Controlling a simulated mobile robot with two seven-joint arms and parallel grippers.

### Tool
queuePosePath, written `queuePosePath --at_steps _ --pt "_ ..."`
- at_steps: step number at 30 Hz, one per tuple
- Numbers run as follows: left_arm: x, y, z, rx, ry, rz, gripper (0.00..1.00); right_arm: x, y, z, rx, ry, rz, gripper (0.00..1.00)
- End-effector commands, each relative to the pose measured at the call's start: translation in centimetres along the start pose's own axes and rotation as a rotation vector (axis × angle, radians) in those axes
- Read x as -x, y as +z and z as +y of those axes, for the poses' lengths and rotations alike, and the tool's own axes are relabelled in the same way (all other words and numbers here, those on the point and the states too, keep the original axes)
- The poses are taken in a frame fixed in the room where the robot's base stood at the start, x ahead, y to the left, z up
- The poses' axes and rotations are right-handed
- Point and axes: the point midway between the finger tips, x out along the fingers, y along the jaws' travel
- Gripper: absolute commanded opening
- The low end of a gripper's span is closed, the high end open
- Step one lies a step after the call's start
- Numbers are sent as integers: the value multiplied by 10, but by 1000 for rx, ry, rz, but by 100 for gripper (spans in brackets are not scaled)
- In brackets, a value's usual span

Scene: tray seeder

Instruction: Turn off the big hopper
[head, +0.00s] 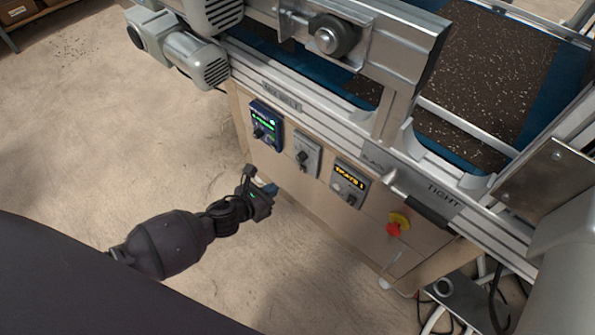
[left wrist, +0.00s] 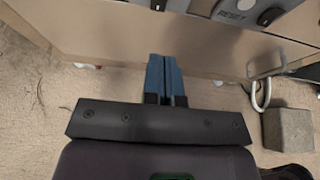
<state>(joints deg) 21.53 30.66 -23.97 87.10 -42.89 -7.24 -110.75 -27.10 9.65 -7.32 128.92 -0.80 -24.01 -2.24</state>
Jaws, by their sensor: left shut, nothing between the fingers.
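The machine's front panel (head: 320,215) carries a blue control box with a green display (head: 266,125), a grey switch box with a dark knob (head: 307,155) and a box with an orange display and knobs (head: 350,183). Which control belongs to the big hopper I cannot tell. My left gripper (head: 271,190) is below these boxes, near the panel, and touches none of them. In the left wrist view its blue fingers (left wrist: 165,78) are together and empty, pointing at the panel. A control marked RESET (left wrist: 237,15) shows above. My right gripper is out of view.
A red stop button on yellow (head: 396,226) sits lower right on the panel. Above run metal rails and a bed of dark, speckled soil (head: 485,75). A grey motor (head: 195,60) juts out at upper left. Cables hang at lower right. The floor at left is open.

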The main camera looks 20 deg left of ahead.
Motion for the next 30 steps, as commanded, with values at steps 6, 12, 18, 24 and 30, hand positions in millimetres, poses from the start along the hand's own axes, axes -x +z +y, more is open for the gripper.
queuePosePath --at_steps 6,12,18,24,30 --pt "-38 -7 -2 5 -2 7 0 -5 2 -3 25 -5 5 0" --pt "-70 -7 -1 5 -1 7 0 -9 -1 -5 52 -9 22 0" --pt "-92 11 0 2 -1 2 0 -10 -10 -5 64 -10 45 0" --pt "-103 18 -1 2 -1 2 0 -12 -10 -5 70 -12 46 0" --pt "-105 20 0 2 0 1 0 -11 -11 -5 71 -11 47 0"
